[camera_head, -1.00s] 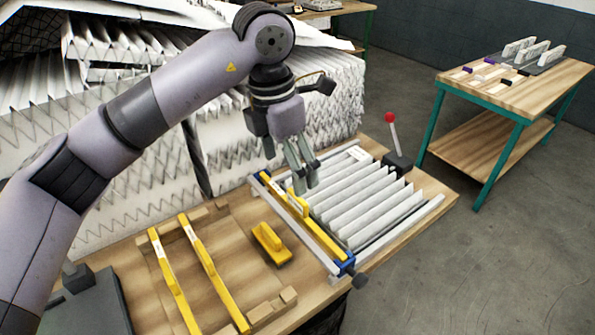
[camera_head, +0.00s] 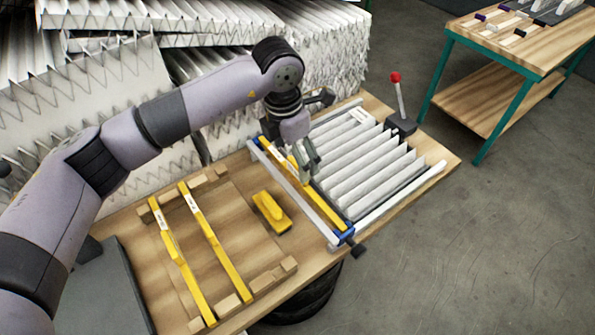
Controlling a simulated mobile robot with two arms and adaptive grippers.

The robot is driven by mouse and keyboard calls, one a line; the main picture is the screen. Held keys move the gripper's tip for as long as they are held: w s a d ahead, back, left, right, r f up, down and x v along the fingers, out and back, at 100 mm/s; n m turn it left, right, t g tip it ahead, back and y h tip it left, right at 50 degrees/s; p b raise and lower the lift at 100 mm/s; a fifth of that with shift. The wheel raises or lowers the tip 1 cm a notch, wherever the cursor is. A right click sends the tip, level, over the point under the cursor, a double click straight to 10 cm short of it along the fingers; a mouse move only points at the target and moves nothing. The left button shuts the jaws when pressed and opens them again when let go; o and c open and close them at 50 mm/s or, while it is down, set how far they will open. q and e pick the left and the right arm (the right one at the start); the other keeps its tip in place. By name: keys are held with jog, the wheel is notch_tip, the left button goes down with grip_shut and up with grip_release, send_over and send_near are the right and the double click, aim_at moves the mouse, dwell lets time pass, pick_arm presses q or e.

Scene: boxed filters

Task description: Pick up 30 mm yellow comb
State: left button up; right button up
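My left gripper (camera_head: 305,172) is lowered at the middle of a long yellow comb (camera_head: 326,213). This comb lies along the left side of the pleated white filter (camera_head: 365,170), beside a grey rail with blue ends. The fingertips overlap the comb's raised grip, and I cannot tell whether they are closed on it. Two more long yellow combs, a left one (camera_head: 192,285) and a right one (camera_head: 225,258), lie on wooden notched blocks at the left. Their size labels are too small to read. My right gripper is not in view.
A short yellow handled block (camera_head: 272,212) lies between the combs and the filter. A red-knobbed lever (camera_head: 397,95) stands behind the filter's right corner. Large pleated stacks (camera_head: 200,80) rise behind the bench. A second table (camera_head: 520,45) stands at the back right.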

pick_arm(q)
jog(key=shift+f, duration=0.15)
jog(key=shift+d+f+p, duration=0.15)
jog(key=shift+f+p, duration=0.1)
jog(key=shift+p, duration=0.15)
jog(key=f, duration=0.1)
jog(key=f+p, duration=0.2)
jog(key=f, duration=0.1)
jog(key=shift+w+d+f, duration=0.1)
jog(key=shift+w+d, duration=0.05)
jog(key=shift+d, duration=0.15)
jog(key=shift+f, duration=0.15)
jog(key=c, duration=1.4)
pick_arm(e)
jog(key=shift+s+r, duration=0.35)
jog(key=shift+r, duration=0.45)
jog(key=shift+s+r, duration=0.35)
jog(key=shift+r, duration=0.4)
